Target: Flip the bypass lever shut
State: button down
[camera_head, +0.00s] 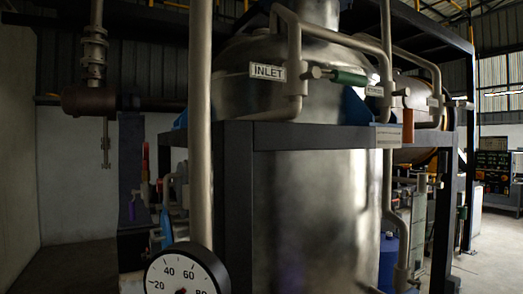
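A lever with a green grip (349,77) lies nearly level across the pipework near the top of a large steel tank (320,185). A small white label (373,91) sits at the grip's right end, but its text is too small to read. A larger label reading INLET (267,72) is on the pipe to the left. I cannot tell for certain which handle is the bypass lever, or whether the green-gripped one is open or shut. An orange-brown upright part (408,126) shows farther right. My gripper is not in view.
A vertical pipe (200,130) and a round dial gauge (182,275) stand close in front. A dark frame (235,200) surrounds the tank. Farther back are a blue drum (388,262) and a control panel (494,172). Open floor shows at left and right.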

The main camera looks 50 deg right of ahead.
aim_at(408, 129)
jog(key=z, duration=2.55)
